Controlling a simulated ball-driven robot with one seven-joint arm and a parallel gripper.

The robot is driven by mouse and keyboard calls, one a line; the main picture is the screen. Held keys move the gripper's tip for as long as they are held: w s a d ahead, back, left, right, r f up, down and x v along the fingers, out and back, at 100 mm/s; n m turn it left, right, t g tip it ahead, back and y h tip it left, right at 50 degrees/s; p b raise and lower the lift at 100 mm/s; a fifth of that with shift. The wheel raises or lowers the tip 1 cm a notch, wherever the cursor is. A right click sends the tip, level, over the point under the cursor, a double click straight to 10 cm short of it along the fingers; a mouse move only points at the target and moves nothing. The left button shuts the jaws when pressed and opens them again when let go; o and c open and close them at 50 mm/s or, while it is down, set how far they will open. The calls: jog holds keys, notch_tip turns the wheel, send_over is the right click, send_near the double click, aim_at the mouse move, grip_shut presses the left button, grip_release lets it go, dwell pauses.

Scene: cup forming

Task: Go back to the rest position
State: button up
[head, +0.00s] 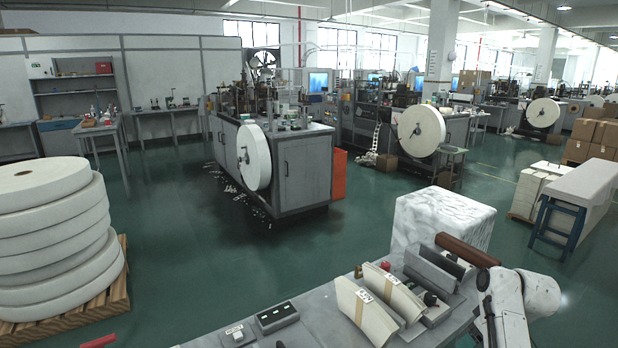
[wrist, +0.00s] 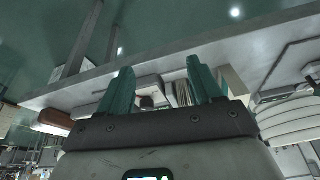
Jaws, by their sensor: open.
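My gripper (wrist: 160,66) shows in the wrist view with its two teal fingers spread apart and nothing between them. The wrist view looks upside down, and a table edge runs across it beyond the fingertips. In the head view my white arm is at the lower right, beside the right end of the grey worktable (head: 310,322). The gripper's fingers cannot be made out there. On the table stand two stacks of cream paper blanks, the left stack (head: 362,312) and the right stack (head: 396,293), apart from my arm.
A brown roller (head: 467,250) lies close to my arm by a white wrapped block (head: 440,222). A small black-topped box (head: 277,318) sits on the table. Large paper rolls (head: 50,225) stand on a pallet at left. Green floor is clear between them and the machine (head: 300,172).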

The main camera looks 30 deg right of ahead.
jog(key=s+a+f+g, duration=0.1)
jog(key=a+f, duration=0.2)
jog(key=a, duration=0.3)
jog(key=s+a+f, duration=0.2)
jog(key=a+f, duration=0.1)
jog(key=a, duration=0.4)
jog(key=s+a+f+g, duration=0.1)
jog(key=s+a, duration=1.7)
jog(key=a, duration=0.1)
jog(key=shift+f+g, duration=0.4)
jog(key=shift+d, duration=0.1)
